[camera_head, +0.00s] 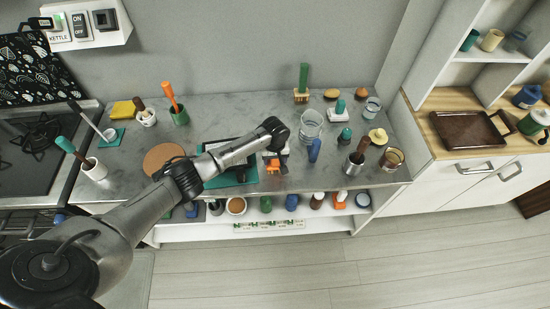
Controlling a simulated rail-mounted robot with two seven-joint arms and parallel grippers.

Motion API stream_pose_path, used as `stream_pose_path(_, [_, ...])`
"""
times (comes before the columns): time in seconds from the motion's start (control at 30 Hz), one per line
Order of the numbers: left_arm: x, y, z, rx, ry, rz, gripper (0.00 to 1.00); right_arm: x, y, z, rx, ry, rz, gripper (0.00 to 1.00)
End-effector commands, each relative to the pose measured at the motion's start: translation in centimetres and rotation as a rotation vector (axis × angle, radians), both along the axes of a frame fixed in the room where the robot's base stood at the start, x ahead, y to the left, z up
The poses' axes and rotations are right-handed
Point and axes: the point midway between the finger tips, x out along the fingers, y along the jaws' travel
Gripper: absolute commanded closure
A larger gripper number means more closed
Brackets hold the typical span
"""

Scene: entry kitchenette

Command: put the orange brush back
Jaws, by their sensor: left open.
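A small orange object (273,166), which may be the orange brush, is at the front of the grey counter (225,110). My left gripper (275,157) is right over it and open. The gripper hides part of it, and I cannot tell whether they touch. A long orange handle (168,92) stands in a green cup (180,117) at the back left. Another orange item (340,199) is on the low shelf under the counter. My right gripper is not in view.
A teal tray (238,178) lies partly under my left arm. A clear glass (311,124), a blue item (314,150) and a metal cup (354,163) stand to the right. Several items line the low shelf above a label strip (270,226). A stove (38,145) is at left.

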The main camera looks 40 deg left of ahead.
Motion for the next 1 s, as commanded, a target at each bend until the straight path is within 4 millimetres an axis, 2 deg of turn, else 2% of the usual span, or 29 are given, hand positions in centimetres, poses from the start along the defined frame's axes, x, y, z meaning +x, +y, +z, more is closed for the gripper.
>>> stream_pose_path(0.17, [0.0,0.0,0.0,0.001,-0.001,0.000,0.39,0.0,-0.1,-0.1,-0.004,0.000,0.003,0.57])
stream_pose_path(0.37, [0.1,0.0,0.1,0.000,-0.004,-0.001,0.39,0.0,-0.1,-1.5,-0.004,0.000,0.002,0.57])
stream_pose_path(0.4, [0.1,0.0,1.2,-0.001,-0.004,-0.001,0.39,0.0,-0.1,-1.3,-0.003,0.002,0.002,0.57])
stream_pose_path(0.57, [-0.2,0.0,4.2,-0.001,-0.005,-0.002,0.39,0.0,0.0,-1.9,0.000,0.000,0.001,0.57])
stream_pose_path(0.7, [-0.3,0.0,7.3,0.000,-0.004,-0.002,0.39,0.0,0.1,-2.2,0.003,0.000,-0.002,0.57])
stream_pose_path(1.0, [-0.3,0.0,12.2,0.000,-0.003,0.000,0.39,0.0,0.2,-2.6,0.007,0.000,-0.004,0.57])
